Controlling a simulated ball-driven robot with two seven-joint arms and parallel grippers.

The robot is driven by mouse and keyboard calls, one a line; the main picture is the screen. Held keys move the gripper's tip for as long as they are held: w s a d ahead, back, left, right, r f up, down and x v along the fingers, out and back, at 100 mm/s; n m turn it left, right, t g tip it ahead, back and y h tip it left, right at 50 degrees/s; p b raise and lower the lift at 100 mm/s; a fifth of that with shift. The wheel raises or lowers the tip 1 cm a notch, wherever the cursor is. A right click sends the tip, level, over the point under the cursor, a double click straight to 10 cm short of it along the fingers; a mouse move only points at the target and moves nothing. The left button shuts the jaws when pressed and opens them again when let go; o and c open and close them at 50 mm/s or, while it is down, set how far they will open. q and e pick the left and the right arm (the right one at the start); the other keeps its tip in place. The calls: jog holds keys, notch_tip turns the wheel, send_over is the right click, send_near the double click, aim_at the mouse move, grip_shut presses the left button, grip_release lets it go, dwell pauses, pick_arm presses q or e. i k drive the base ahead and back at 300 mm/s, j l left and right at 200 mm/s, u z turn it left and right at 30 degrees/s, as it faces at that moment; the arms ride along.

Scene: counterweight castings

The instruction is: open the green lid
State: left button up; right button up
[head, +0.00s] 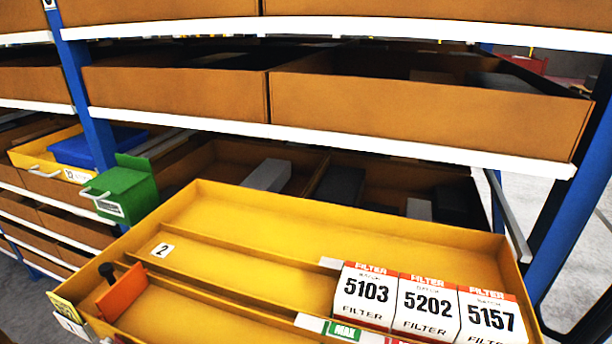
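A small green box (122,193) sticks out from the shelf at the left, with a pale handle (95,194) and a white label (110,208) on its front. A green panel (137,162) stands slightly raised at its back edge. I cannot tell whether the top face or this panel is the lid, nor whether it is open. Neither of my grippers shows in the head view, and nothing is seen touching the box.
A large yellow tray (330,215) fills the front, holding white-and-orange filter boxes (428,305) and an orange plate (121,291) by a black knob (107,271). A blue rack post (85,95) and a yellow drawer (42,165) with a blue block (95,148) are near the green box.

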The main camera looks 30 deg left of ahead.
aim_at(117, 181)
jog(key=u, duration=1.35)
